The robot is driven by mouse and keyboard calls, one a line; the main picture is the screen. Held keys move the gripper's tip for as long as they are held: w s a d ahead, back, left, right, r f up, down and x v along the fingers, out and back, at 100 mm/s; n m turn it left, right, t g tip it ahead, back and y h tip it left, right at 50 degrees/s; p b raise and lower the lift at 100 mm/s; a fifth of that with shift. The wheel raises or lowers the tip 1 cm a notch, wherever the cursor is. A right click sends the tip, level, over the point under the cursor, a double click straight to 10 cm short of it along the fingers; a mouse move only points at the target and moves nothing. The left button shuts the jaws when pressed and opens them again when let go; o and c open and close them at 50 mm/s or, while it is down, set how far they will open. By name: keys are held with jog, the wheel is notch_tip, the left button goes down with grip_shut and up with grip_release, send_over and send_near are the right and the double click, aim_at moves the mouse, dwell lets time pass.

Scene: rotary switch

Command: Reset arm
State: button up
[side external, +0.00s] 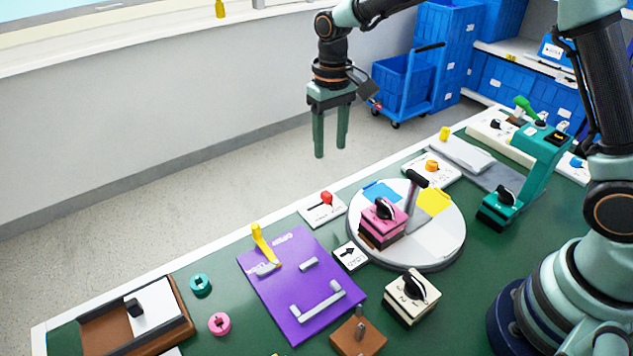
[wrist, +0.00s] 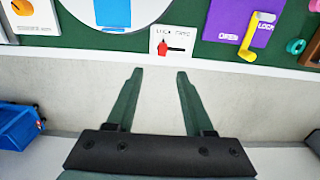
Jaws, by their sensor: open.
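My gripper (side external: 331,140) hangs in the air past the far edge of the table, fingers pointing down, apart and empty. A white plate with a red-knobbed lever (side external: 325,203) is the table item nearest the gripper; this red lever (wrist: 178,48) also shows in the wrist view. A round white turntable (side external: 445,240) carries a pink block with a black rotary knob (side external: 384,216). A cream block with a black knob (side external: 412,295) stands in front of it.
A purple panel (side external: 275,300) with a yellow lever, teal and pink rings, and a brown tray (side external: 95,335) lie at left. A teal machine (side external: 537,165) stands at right. Blue bins and a cart (side external: 402,80) stand behind. The space around my gripper is clear.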

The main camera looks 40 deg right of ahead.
jog(key=s+d+r+t, duration=0.3)
jog(key=s+d+r, duration=0.3)
jog(key=r, duration=0.4)
jog(key=s+d+r+t, duration=0.1)
jog(key=s+d+t, duration=0.1)
jog(key=s, duration=0.9)
jog(key=shift+d+r+t, duration=0.2)
jog(key=shift+d+t, duration=0.1)
jog(key=shift+d, duration=0.35)
